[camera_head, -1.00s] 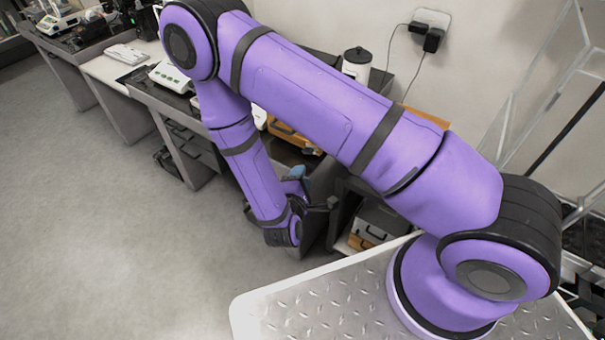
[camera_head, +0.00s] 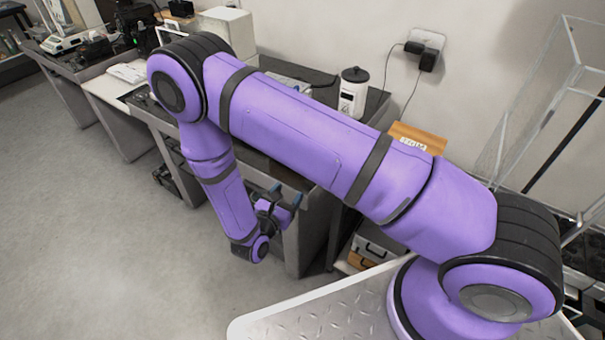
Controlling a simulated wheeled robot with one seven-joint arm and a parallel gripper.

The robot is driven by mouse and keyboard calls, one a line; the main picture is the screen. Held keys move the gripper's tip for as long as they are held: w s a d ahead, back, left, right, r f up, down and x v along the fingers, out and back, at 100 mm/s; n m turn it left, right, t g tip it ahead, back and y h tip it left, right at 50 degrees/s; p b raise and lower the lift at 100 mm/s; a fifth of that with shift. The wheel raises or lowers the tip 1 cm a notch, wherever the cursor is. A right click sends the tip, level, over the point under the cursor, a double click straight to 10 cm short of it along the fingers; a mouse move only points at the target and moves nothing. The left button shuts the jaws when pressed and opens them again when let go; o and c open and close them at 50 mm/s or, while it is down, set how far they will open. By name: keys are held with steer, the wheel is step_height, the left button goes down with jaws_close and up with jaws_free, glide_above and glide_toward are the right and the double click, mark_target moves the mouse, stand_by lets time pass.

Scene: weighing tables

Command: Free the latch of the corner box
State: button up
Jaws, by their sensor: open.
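My gripper (camera_head: 286,194) hangs at the end of the bent arm, in front of the table's end. Its two blue-tipped fingers are apart and point up and to the right, with nothing seen between them. I cannot tell for sure which thing is the corner box. A grey case (camera_head: 378,242) with a dark handle sits low beside the table's end, partly hidden by my arm. A tan box (camera_head: 418,138) with a white label stands behind my upper arm, partly covered. No latch can be made out.
The dark-topped weighing table (camera_head: 290,180) runs along the wall, largely behind my arm. A white canister (camera_head: 353,92) with a black lid stands on it. A white box (camera_head: 228,30) stands farther back. The grey floor (camera_head: 110,250) at the left is clear.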

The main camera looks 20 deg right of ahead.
steer(key=w+d+n, duration=0.1)
steer(key=w+d, duration=0.1)
steer(key=w+d+n+g+h, duration=0.1)
steer(key=w+d, duration=0.1)
steer(key=w+d+n, duration=0.1)
steer(key=w+d, duration=0.2)
steer(key=shift+d+f+n, duration=0.1)
steer(key=shift+f+n, duration=0.2)
steer(key=shift+n, duration=0.1)
stand_by(0.3)
